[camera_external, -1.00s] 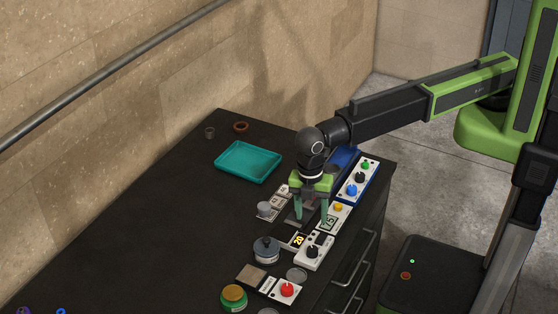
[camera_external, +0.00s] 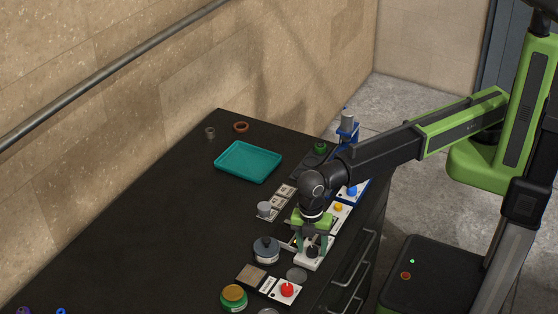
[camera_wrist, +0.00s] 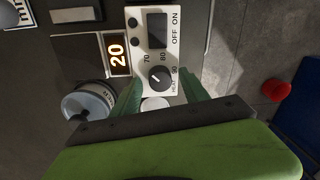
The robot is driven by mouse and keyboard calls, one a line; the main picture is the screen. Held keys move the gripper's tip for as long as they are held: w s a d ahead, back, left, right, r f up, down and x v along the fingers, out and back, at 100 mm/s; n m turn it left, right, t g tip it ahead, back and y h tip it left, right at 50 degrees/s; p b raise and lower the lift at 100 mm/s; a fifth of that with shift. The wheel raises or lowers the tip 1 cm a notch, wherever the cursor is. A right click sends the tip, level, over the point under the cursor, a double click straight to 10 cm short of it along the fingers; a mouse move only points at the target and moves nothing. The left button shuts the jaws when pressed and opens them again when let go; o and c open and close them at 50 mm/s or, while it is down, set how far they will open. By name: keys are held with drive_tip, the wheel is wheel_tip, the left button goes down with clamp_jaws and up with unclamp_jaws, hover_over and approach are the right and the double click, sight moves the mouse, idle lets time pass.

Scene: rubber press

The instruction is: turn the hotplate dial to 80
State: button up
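The hotplate dial (camera_wrist: 160,77) is a round black knob with a light mark, on a white control panel (camera_wrist: 157,48). The panel is printed 70, 80, 90, HEAT and OFF ON. I cannot tell exactly which number the mark points at. A display (camera_wrist: 117,54) beside it reads 20. My gripper (camera_wrist: 162,88) is open, with one green finger on each side of the dial; whether they touch it is unclear. In the external view my gripper (camera_external: 313,246) is low over the white panel (camera_external: 308,265) and partly hides it.
A grey lidded pot (camera_external: 266,250) stands left of the panel. A white box with a red button (camera_external: 287,290) and a green-and-yellow jar (camera_external: 233,296) are in front. A blue-based device (camera_external: 347,130) stands behind my arm.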

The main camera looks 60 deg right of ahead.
clamp_jaws()
idle(0.3)
drive_tip(key=m, duration=0.5)
drive_tip(key=shift+m, duration=0.3)
drive_tip(key=m, duration=0.6)
drive_tip(key=shift+d+y, duration=0.1)
drive_tip(key=shift+y, duration=0.2)
drive_tip(key=shift+o, duration=0.4)
unclamp_jaws()
